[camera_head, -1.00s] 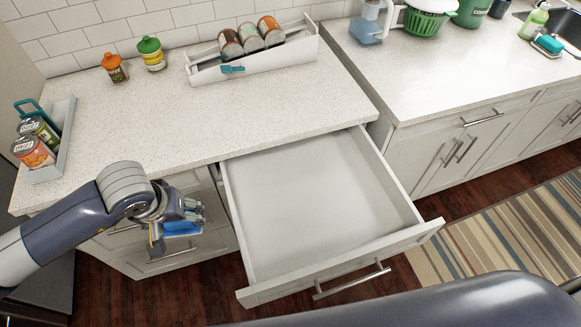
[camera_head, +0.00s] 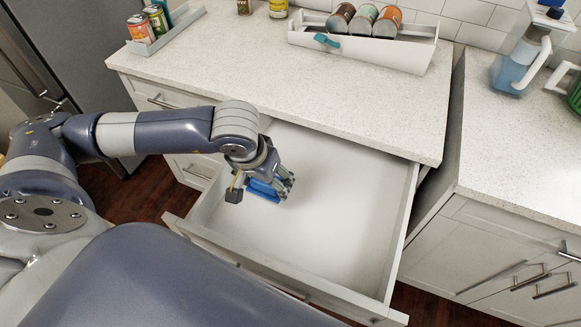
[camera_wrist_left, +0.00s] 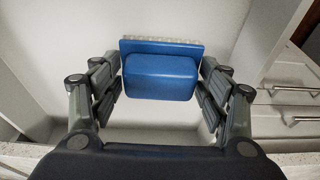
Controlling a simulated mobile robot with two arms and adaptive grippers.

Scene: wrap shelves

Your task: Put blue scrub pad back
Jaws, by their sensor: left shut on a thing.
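The blue scrub pad (camera_head: 264,190) is held in my left gripper (camera_head: 280,183) over the left part of the open drawer (camera_head: 330,205). In the left wrist view the blue pad (camera_wrist_left: 160,75) sits between the two fingers, with its pale bristly edge at the far side. My left gripper (camera_wrist_left: 160,90) is shut on it. The drawer is pulled out and its visible floor is bare. In the head view the fingers and wrist hide part of the pad. I cannot tell how high the pad is above the drawer floor. My right gripper is not in view.
The countertop (camera_head: 300,75) lies above the drawer, with a white bin (camera_head: 360,50) of several items at the back. A grey tray with cans (camera_head: 160,35) is at the left. A blue pitcher (camera_head: 515,65) stands on the right counter.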

